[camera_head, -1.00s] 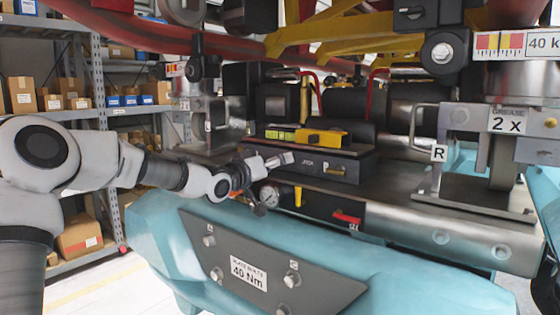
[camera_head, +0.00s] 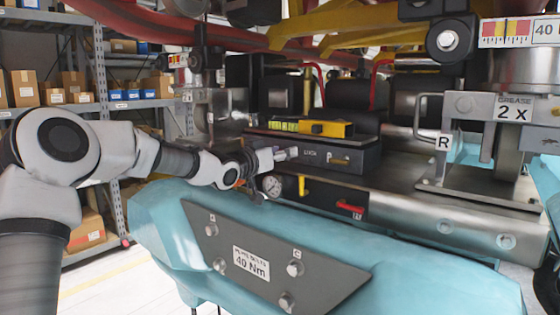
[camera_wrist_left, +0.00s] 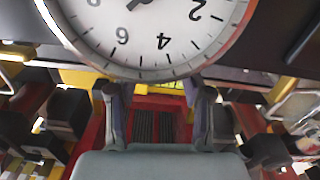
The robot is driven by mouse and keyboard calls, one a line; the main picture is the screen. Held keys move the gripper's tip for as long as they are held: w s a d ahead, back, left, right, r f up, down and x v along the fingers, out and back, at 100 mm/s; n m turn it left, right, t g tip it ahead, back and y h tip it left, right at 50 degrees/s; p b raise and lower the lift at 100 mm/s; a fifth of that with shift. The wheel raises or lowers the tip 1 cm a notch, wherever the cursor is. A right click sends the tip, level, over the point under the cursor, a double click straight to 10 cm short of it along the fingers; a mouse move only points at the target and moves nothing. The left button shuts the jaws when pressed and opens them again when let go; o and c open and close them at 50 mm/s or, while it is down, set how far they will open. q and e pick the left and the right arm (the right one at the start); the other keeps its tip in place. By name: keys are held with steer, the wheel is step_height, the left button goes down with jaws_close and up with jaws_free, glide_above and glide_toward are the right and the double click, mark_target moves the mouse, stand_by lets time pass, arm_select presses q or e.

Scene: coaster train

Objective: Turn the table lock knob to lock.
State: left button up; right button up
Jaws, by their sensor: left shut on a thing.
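A black box marked LOCK (camera_head: 368,163) sits on the metal deck below a yellow level. My left gripper (camera_head: 290,153) is at the box's front face, just left of the LOCK lettering. It is shut on the table lock knob, which the fingers hide in the head view. In the left wrist view the two fingers of my left gripper (camera_wrist_left: 160,112) straddle a dark and red area, where I cannot make out the knob's outline. My right gripper is not in view.
A yellow handle (camera_head: 302,186) and a red lever (camera_head: 350,207) are close by. A bracket marked R (camera_head: 443,145) stands right.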

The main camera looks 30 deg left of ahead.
arm_select(q)
steer(key=shift+m, duration=0.8)
steer(key=o, duration=0.9)
steer(key=shift+f, duration=0.1)
steer(key=shift+o, duration=1.3)
steer(key=shift+w+d, duration=0.1)
steer(key=shift+w, duration=0.1)
steer(key=shift+w+f, duration=0.2)
steer(key=shift+w, duration=0.1)
steer(key=shift+s+r, duration=0.1)
steer(key=shift+s, duration=0.35)
steer(key=s, duration=0.6)
steer(key=shift+s+a, duration=0.3)
steer(key=shift+s, duration=0.05)
steer(key=shift+w+d, duration=0.1)
steer(key=shift+w, duration=0.05)
